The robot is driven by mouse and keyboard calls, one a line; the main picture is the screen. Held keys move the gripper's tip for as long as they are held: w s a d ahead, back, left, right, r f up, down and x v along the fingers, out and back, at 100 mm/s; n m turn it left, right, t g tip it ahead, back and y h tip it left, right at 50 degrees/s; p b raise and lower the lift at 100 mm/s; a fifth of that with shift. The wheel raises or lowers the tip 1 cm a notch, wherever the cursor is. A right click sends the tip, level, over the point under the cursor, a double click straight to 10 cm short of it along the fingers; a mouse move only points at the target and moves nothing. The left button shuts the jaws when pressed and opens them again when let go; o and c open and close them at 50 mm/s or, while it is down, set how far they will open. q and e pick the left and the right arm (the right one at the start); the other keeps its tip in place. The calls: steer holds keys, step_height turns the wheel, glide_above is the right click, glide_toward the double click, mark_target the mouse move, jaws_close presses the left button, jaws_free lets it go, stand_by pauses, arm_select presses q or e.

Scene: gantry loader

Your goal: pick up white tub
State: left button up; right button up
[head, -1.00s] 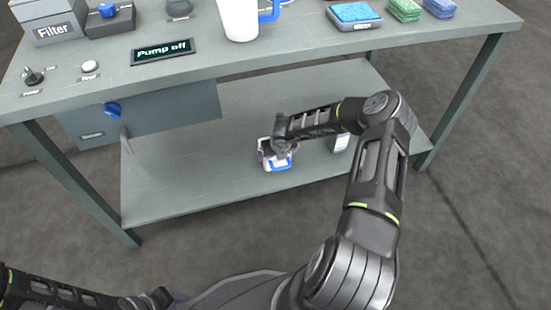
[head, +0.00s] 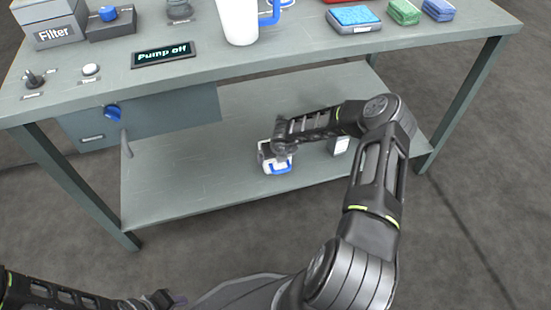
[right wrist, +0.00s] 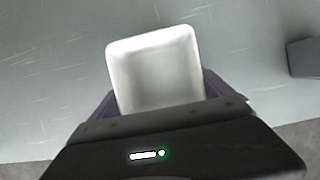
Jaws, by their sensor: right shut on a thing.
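The white tub (head: 268,160) is at the lower shelf of the bench in the head view, with a blue part on its near side. My right gripper (head: 281,153) reaches in from the right and is shut on the tub, hiding part of it. In the right wrist view the tub (right wrist: 155,70) shows as a pale, rounded square between my fingers. I cannot tell whether it touches the shelf. My left gripper (head: 168,298) is at the bottom left of the head view, away from the bench; its jaws are unclear.
The lower shelf (head: 185,180) is mostly clear. A small grey-white box (head: 340,146) stands right of the tub, partly behind my right arm. A drawer unit with a blue knob (head: 112,113) hangs at left. The bench top (head: 215,75) overhangs the shelf and carries a white jug (head: 238,20).

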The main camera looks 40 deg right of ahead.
steer(key=c, duration=0.4)
step_height(320, 180, up, 10)
steer(key=p, duration=0.4)
steer(key=shift+p, duration=0.4)
